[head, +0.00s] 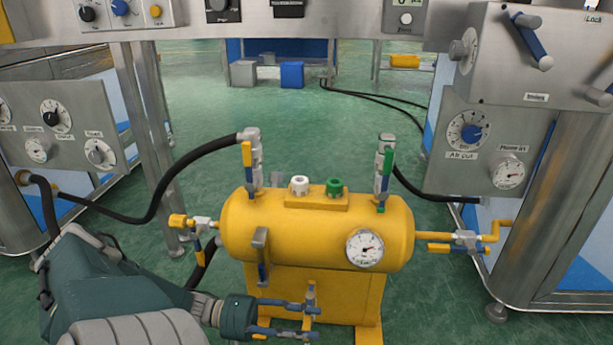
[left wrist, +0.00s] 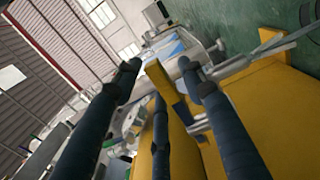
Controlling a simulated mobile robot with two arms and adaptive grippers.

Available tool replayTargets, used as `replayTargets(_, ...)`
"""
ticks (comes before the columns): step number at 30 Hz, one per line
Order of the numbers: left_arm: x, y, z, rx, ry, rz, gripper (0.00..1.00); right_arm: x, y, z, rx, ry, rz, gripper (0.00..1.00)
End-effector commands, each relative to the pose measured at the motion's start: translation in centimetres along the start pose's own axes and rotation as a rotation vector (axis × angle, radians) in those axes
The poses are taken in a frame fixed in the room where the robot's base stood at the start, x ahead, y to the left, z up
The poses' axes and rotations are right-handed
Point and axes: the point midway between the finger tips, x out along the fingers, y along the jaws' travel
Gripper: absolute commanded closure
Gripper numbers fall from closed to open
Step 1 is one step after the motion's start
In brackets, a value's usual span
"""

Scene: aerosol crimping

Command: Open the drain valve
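The yellow tank (head: 300,230) stands on the floor in the middle of the head view. A small valve part with a yellow stem (head: 310,292) shows low in front of the tank; I take it as the drain valve, though its lever position is not clear. My left gripper (head: 314,321) is at this part, its two fingers pointing right and apart. In the left wrist view a yellow lever-like piece (left wrist: 160,82) stands between the two dark fingers (left wrist: 160,70), with gaps on both sides. My right gripper is not in view.
The tank carries a gauge (head: 365,248), a left upright valve (head: 250,160), a right upright valve (head: 384,165), a left side valve (head: 200,225) and a right side valve (head: 465,240). Black hoses (head: 150,215) run beside it. Steel cabinets flank it; green floor behind is mostly free.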

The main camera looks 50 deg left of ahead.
Motion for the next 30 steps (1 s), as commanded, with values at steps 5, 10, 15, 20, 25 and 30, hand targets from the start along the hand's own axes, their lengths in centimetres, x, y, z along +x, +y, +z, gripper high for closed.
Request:
replayTargets(5,0.0,0.0,0.0,-0.001,0.0,0.001,0.59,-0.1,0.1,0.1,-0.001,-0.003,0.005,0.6)
replayTargets(10,-1.1,-0.1,0.0,-0.002,0.001,-0.002,0.59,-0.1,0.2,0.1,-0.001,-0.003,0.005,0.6)
replayTargets(15,-4.3,-0.2,0.0,-0.002,0.001,-0.004,0.59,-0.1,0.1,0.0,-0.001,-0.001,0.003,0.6)
replayTargets(20,-7.8,-0.2,0.0,-0.001,0.002,-0.005,0.59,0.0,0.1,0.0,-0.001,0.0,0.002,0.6)
replayTargets(25,-10.5,-0.1,-0.1,0.001,0.002,-0.002,0.59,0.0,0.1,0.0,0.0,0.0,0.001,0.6)
replayTargets(30,-11.8,0.0,0.0,0.0,-0.001,0.0,0.59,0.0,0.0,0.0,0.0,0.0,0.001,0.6)
